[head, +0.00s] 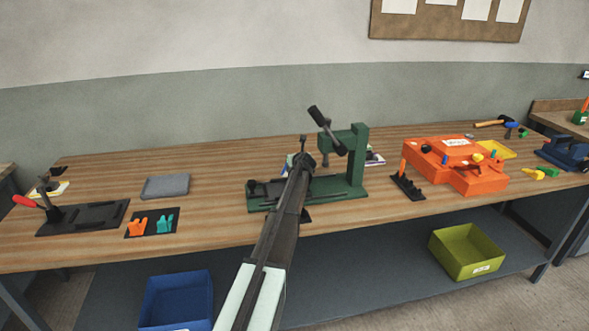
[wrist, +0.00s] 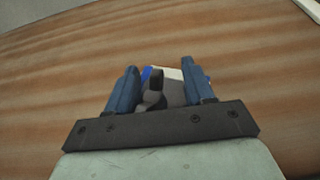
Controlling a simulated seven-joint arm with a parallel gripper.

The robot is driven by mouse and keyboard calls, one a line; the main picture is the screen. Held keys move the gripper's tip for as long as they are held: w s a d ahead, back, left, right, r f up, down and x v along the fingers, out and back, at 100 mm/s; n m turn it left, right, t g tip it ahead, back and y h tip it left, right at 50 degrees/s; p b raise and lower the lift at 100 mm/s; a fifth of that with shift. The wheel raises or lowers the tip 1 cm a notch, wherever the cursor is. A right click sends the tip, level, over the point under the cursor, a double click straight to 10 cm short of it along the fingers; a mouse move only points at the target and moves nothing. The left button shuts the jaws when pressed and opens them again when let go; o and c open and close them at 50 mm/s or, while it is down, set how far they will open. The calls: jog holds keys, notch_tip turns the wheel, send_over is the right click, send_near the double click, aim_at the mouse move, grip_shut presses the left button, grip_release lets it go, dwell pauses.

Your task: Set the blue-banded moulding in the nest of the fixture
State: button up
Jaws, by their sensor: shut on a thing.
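My gripper (wrist: 160,76) is shut on a grey piece with a white part and a blue edge (wrist: 147,72), which looks like the blue-banded moulding. It is held between the two blue fingers, with a dark rounded part in front hiding some of it. In the head view my arm ends in front of the green press (head: 358,160), and the gripper and most of the held piece are hidden there. A black fixture plate (head: 95,216) with a red-handled clamp (head: 25,201) lies at the bench's left end. I cannot make out its nest clearly.
A black mat (head: 133,231) with orange and teal pieces lies right of the clamp plate, with a grey slab (head: 165,187) behind it. An orange block assembly (head: 475,180) stands to the right. Blue (head: 178,300) and olive (head: 466,252) bins sit below. Bare bench lies behind the slab.

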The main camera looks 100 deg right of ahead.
jog(key=shift+a+f, duration=0.15)
jog(key=shift+f, duration=0.2)
jog(key=shift+c, duration=0.6)
jog(key=shift+w+r, duration=0.1)
jog(key=shift+r, duration=0.05)
